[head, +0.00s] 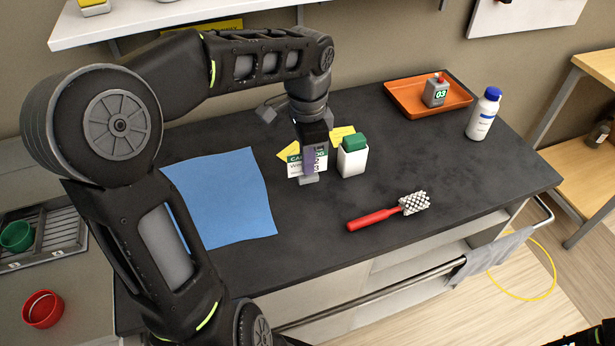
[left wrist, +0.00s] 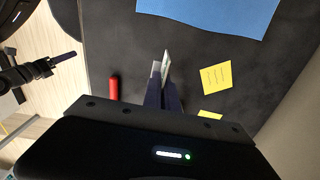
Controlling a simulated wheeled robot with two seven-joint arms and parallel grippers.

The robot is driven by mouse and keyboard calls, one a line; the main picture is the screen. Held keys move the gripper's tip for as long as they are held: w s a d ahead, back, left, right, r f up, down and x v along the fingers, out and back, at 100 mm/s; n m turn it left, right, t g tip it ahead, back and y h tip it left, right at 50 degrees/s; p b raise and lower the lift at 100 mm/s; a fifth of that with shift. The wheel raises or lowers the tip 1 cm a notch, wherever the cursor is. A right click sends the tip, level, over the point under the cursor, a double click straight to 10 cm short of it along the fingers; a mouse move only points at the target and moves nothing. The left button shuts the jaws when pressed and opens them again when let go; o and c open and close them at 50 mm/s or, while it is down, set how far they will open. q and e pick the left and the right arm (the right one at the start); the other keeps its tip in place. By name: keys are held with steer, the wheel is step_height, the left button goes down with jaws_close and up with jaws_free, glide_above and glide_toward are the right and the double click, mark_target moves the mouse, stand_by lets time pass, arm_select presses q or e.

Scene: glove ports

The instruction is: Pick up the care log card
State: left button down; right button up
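The care log card (head: 294,166), white with a green header, stands upright on the dark counter with a small grey foot at its bottom edge. My left gripper (head: 309,165) points down at it, one finger in front of the card and covering part of its print. In the left wrist view the card (left wrist: 167,62) shows nearly edge-on between the close-set fingertips of my left gripper (left wrist: 163,88), which look shut on it. I cannot tell whether the foot touches the counter. A dark part at the left wrist view's left edge seems to be my right gripper (left wrist: 62,58); its state is unclear.
A white container with a green lid (head: 352,160) stands close right of the card. Yellow notes (head: 342,133) lie behind. A red-handled brush (head: 375,219) lies in front, a blue cloth (head: 222,200) left. An orange tray (head: 405,98) and a white bottle (head: 483,115) are at the back right.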

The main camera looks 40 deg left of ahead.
arm_select(q)
steer(key=shift+r, duration=1.3)
